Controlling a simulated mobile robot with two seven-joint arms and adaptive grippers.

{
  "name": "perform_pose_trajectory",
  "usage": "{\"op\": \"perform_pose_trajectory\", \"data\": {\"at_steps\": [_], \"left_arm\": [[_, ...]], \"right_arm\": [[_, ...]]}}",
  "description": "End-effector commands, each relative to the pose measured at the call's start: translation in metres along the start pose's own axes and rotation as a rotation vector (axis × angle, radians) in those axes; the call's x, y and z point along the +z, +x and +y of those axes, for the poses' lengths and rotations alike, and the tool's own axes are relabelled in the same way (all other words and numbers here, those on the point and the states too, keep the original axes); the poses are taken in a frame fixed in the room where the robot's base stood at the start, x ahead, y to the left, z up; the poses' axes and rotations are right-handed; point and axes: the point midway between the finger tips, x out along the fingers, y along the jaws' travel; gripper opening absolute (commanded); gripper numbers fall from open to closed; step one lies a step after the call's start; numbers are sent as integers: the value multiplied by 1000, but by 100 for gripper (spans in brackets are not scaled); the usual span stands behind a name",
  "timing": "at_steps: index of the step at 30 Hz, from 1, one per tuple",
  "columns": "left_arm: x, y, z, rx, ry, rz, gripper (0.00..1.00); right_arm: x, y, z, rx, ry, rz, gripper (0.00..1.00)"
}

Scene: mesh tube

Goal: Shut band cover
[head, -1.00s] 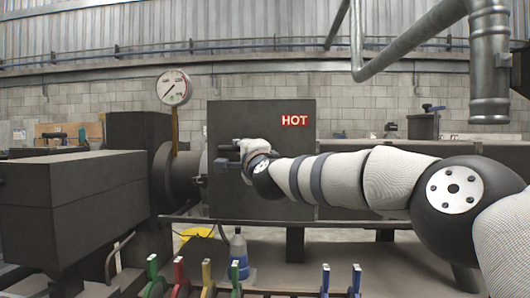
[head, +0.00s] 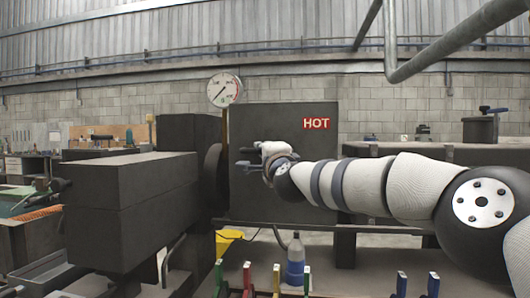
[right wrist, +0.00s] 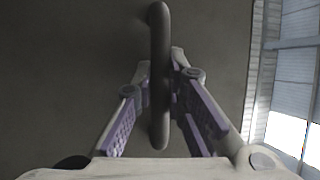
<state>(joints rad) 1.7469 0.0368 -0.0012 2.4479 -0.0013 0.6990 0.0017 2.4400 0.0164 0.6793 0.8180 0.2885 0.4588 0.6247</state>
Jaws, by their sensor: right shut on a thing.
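The band cover is a dark flat panel (head: 285,200) with a red "HOT" sign (head: 316,124), in the middle of the head view. Its left edge stands close beside the gauge stem and the dark round flange (head: 213,180). My left gripper is not in view.
A dark boxy machine body (head: 120,215) stands at left. A round gauge (head: 224,90) rises above the flange. Several coloured levers (head: 277,280) and a bottle (head: 295,262) are low in front. A metal pipe (head: 391,40) hangs at upper right.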

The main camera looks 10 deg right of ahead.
Motion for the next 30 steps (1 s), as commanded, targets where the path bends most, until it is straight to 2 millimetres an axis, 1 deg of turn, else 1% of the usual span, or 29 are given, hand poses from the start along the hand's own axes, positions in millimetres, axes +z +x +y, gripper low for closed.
{"op": "perform_pose_trajectory", "data": {"at_steps": [3,4,5,6,7,16,20,23,30], "left_arm": [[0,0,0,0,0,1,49],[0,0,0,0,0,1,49],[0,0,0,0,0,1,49],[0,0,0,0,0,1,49],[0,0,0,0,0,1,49],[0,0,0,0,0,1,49],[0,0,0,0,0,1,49],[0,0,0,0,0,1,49],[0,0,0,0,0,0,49]], "right_arm": [[3,0,-2,-3,-2,-5,0],[3,0,-2,-3,-2,-5,14],[3,0,-2,-3,-2,-5,21],[3,0,-2,-3,-1,-5,30],[3,0,-2,-3,-1,-5,33],[1,-1,-1,-1,0,-2,33],[0,-10,0,3,0,-1,33],[0,-26,-2,1,-1,-3,33],[1,-78,-2,-2,1,-4,33]]}}
